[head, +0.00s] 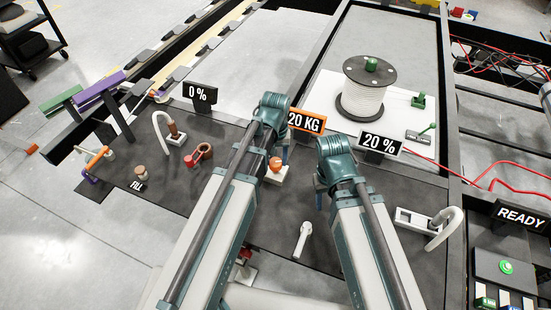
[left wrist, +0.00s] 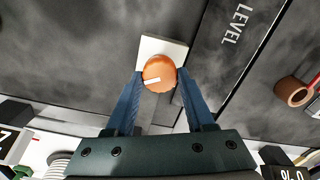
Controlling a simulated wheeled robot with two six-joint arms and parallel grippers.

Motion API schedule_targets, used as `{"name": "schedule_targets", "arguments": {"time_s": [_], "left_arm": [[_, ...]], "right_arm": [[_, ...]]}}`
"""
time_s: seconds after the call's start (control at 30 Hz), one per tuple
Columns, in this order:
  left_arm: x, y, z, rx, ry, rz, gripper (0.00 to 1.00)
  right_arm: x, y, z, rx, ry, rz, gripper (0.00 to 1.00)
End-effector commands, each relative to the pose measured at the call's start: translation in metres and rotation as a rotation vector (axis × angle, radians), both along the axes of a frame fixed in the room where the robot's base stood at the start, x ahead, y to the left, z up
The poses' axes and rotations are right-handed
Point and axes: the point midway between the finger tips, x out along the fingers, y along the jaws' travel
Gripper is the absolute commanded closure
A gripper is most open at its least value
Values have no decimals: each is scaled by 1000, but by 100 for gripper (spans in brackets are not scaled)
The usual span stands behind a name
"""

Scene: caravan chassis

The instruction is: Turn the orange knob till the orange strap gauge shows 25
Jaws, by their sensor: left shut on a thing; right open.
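The orange knob (head: 276,164) sits on a small white base on the dark deck. In the left wrist view the knob (left wrist: 159,70) has a white pointer mark, and a blue finger of my left gripper (left wrist: 159,78) is on each side of it. My left gripper is shut on the knob. In the head view my left wrist hides most of that gripper. The orange-framed strap gauge (head: 306,122) reads 20 KG, its left edge partly covered by my wrist. My right gripper (head: 319,198) is open above the deck, right of the knob, its fingers mostly hidden.
Black gauges show 0 % (head: 201,95) and 20 % (head: 380,142). A cable spool (head: 364,88) stands behind. A white lever (head: 304,240) lies between my arms. A white hooked pipe (head: 446,228) is at right, with a READY sign (head: 521,216) beyond.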

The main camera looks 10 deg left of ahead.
Motion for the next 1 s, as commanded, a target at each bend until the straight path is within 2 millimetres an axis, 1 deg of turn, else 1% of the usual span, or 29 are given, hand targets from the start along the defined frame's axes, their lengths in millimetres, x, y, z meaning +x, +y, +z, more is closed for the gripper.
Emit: {"name": "schedule_targets", "arguments": {"time_s": [0.2,0.4,0.97,1.0], "left_arm": [[0,0,0,0,0,-111,100],[0,0,0,0,0,-166,100],[0,0,0,0,0,-187,100],[0,0,0,0,1,-187,39]], "right_arm": [[0,0,0,0,0,0,50],[0,0,0,0,0,0,50],[0,0,0,0,0,0,50],[0,0,0,0,0,0,50]]}}
